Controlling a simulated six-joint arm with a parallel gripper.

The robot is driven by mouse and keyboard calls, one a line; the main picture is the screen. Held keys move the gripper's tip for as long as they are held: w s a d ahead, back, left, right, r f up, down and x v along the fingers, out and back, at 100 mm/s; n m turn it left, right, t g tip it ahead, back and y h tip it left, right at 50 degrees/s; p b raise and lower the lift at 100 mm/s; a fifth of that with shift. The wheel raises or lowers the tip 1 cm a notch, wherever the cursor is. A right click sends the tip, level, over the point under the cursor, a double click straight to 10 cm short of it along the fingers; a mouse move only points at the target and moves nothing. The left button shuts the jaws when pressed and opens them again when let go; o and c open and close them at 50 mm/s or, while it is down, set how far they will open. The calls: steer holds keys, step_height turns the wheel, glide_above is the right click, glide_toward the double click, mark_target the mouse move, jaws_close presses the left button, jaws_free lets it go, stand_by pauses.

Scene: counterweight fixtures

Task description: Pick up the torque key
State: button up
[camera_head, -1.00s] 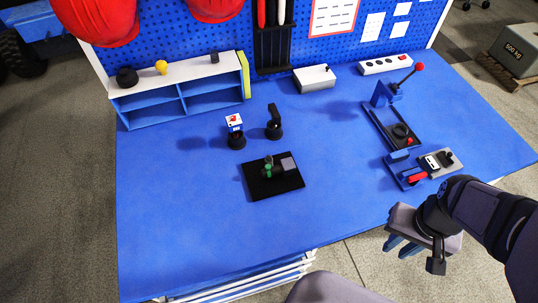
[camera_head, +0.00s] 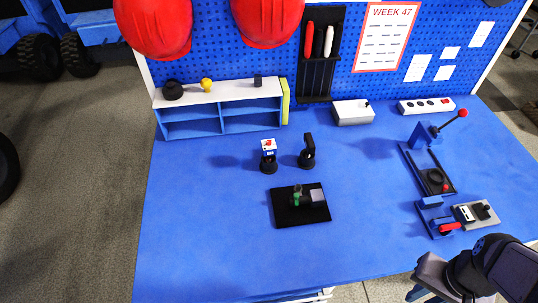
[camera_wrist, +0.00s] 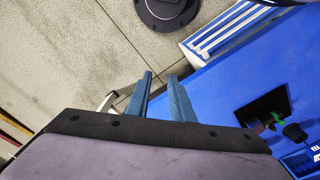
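No object is clearly recognisable as the torque key. A small green piece (camera_head: 297,196) stands on a black mat (camera_head: 284,217), beside a dark part and a grey block (camera_head: 317,195); it also shows in the wrist view (camera_wrist: 256,127). Long red and white handles (camera_head: 328,42) sit in a black rack on the pegboard. My gripper (camera_head: 416,295) is low at the right, off the table's front edge, apart from all these. In the wrist view its two blue fingers (camera_wrist: 160,77) stand apart with nothing between them, over the floor.
The blue table (camera_head: 200,235) is clear at left and front. Two small black-based fixtures (camera_head: 307,152) stand behind the mat. A lever fixture (camera_head: 428,170) and a red-handled fixture (camera_head: 450,227) are at right. A shelf (camera_head: 220,120) and a white box (camera_head: 353,112) stand at the back.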

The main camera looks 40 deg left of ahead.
steer(key=o, duration=0.9)
steer(key=shift+o, duration=0.2)
steer(key=shift+w, duration=0.1)
